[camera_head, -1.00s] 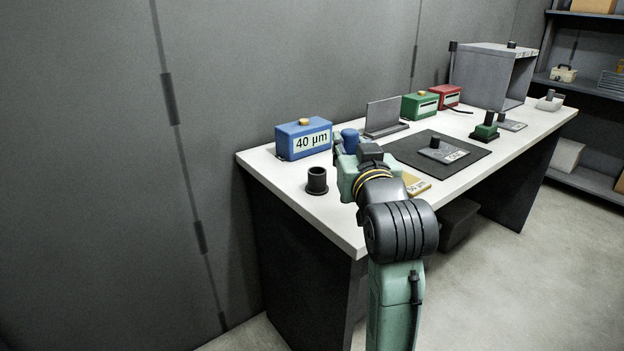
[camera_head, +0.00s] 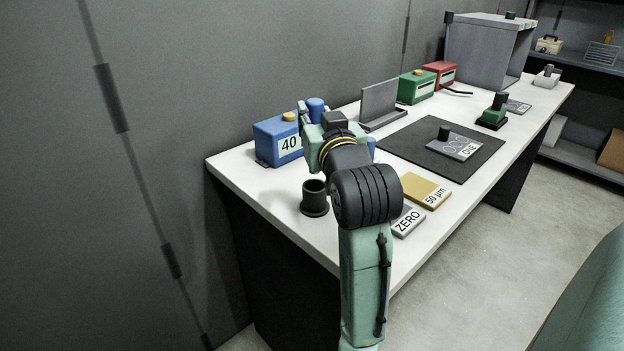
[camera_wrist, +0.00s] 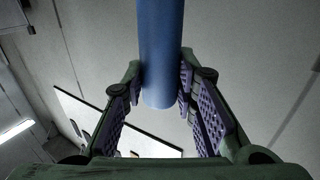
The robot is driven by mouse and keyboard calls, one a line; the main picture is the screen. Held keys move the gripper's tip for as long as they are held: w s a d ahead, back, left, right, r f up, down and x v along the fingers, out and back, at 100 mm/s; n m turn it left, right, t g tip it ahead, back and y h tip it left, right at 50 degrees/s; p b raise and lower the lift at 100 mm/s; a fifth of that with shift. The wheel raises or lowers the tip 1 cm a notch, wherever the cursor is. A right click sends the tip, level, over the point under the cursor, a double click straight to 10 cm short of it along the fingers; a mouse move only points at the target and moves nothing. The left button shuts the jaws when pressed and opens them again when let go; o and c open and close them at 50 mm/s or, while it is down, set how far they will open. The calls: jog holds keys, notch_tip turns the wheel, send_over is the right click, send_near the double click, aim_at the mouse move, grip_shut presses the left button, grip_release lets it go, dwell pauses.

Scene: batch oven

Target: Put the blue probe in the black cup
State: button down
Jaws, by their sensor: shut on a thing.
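The blue probe (camera_wrist: 160,50) is clamped between the purple-padded fingers of my gripper (camera_wrist: 162,85) in the wrist view. In the head view, its blue top (camera_head: 316,108) stands up above my gripper (camera_head: 311,122). My gripper is in front of the blue box and beyond the black cup. The black cup (camera_head: 314,200) stands upright on the white table, with its open mouth up, just left of my wrist. The cup looks empty from here. My arm and gripper hide the lower part of the probe in the head view.
A blue box (camera_head: 272,145) is behind my gripper. ZERO (camera_head: 404,222) and 50 µm (camera_head: 422,190) blocks lie right of my arm. A grey upright plate (camera_head: 379,103), dark mat (camera_head: 410,148), green box (camera_head: 416,88) and red box (camera_head: 440,73) are farther back. Table surface (camera_head: 248,178) left of the cup is clear.

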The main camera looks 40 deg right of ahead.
notch_tip(320, 180, down, 9)
jog(key=b, duration=0.7)
jog(key=c, duration=1.3)
grip_release()
jog(key=shift+r, duration=0.1)
